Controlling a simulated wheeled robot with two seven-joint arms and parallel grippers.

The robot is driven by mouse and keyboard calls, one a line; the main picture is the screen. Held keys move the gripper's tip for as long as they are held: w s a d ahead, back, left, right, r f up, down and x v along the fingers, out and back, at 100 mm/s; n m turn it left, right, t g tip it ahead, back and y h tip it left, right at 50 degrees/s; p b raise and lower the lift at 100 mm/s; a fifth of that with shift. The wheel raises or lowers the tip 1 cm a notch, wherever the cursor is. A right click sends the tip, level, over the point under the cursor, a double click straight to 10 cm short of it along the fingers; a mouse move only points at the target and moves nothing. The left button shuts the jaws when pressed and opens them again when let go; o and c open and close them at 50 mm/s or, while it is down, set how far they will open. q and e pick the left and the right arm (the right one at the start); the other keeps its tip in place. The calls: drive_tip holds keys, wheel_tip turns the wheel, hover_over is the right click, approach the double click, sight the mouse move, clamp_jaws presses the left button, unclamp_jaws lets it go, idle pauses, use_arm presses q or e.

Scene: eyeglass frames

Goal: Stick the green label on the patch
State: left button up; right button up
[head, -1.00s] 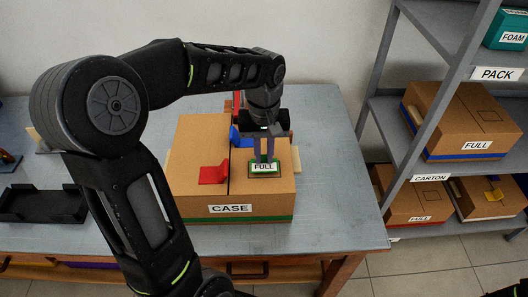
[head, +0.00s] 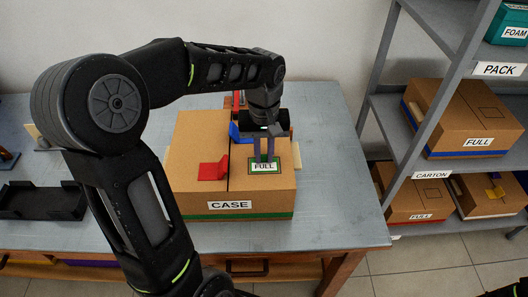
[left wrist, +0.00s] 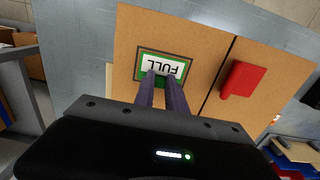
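The green label (head: 264,167), a white FULL plate with a green border, lies flat at the right part of the top of the CASE box (head: 195,187). In the left wrist view the label (left wrist: 162,66) sits inside the dark outline of the patch (left wrist: 137,63), with a brown margin showing. My left gripper (head: 264,158) points straight down at the label; its two fingers (left wrist: 160,88) are close together at the label's green grip. The fingers hide most of the grip, and any small gap under the label cannot be told.
A red tabbed piece (head: 213,169) lies on the box, left of the label; a blue one (head: 236,133) is behind the gripper. A black tray (head: 42,203) is at the table's left. A shelf (head: 419,150) with cartons (head: 462,120) stands right. The table's front right is clear.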

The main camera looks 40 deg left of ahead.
sight(264, 157)
use_arm(q)
drive_tip(key=o, duration=0.5)
drive_tip(key=shift+r+p, duration=2.7)
drive_tip(key=shift+r, duration=0.8)
